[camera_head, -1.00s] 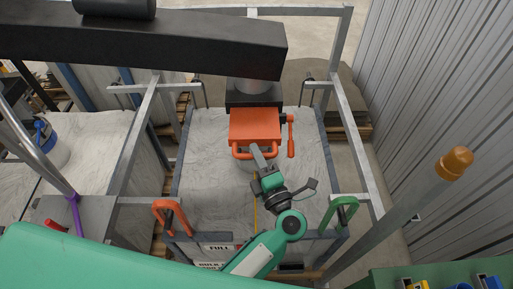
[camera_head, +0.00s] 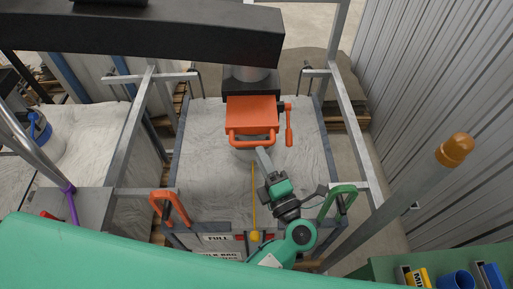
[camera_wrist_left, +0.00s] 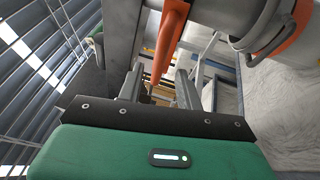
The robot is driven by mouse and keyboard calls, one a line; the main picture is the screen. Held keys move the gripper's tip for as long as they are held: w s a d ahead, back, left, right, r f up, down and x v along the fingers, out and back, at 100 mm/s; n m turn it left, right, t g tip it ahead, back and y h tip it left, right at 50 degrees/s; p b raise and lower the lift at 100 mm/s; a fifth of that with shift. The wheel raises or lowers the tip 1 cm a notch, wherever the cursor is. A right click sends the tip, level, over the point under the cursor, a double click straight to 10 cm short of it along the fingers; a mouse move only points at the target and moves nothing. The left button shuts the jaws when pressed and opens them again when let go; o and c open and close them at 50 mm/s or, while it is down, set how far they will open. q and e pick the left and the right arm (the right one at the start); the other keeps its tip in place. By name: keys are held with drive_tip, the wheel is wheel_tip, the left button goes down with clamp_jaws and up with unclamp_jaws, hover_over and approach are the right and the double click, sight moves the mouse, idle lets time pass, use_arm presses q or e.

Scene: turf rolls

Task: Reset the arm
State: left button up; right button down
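My left gripper (camera_head: 263,156) is just in front of the orange clamp box (camera_head: 251,114), near its front bar handle. An orange lever (camera_head: 289,128) hangs at the box's right side. In the left wrist view, the gripper (camera_wrist_left: 158,78) has its two fingers apart. A tapered orange lever (camera_wrist_left: 171,45) shows in line with the gap between them; I cannot tell whether it touches either finger. My right gripper is not in view.
A filled white bulk bag (camera_head: 205,150) stands below in a grey metal frame (camera_head: 350,120). Orange (camera_head: 170,207) and green (camera_head: 338,200) handles stand at its front corners. A dark beam (camera_head: 150,35) crosses above. A corrugated wall (camera_head: 440,90) is at right.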

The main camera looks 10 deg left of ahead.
use_arm(q)
drive_tip(key=shift+v, duration=1.2)
